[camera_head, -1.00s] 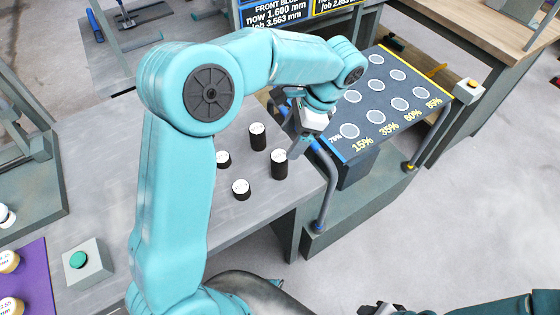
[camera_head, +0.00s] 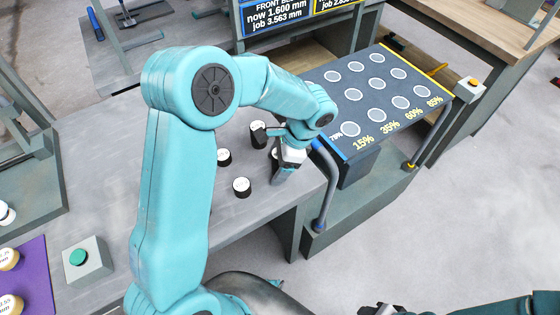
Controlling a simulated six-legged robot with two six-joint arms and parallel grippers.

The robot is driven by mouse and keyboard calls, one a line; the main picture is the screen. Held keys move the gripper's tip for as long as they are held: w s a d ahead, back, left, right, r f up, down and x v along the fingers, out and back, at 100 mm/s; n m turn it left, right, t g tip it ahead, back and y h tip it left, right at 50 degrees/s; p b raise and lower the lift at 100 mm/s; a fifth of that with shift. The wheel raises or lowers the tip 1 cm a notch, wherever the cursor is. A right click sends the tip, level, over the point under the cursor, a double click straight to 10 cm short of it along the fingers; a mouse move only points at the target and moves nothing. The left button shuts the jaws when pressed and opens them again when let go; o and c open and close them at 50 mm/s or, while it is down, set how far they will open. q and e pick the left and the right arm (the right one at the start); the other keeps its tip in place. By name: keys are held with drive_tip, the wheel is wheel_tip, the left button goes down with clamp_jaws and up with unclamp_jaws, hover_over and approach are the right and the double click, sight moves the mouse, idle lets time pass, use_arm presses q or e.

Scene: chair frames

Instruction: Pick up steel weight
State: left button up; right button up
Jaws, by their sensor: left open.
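Several black cylindrical weights with white tops stand upright on the grey table. One is at the back (camera_head: 257,138), one at the left (camera_head: 224,158) and one at the front (camera_head: 241,188). A further weight (camera_head: 274,155) at the right is mostly hidden by my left gripper (camera_head: 279,168). That gripper is open and low over the table, with its fingers pointing down at this weight. I cannot tell whether they touch it. At the bottom edge, a dark part of my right gripper (camera_head: 380,309) shows, too cut off to read its jaws.
A green button box (camera_head: 87,262) and a purple mat (camera_head: 34,268) with pale discs lie at the left.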

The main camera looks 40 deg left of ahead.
use_arm(q)
clamp_jaws()
drive_tip(key=shift+w+r, duration=0.1)
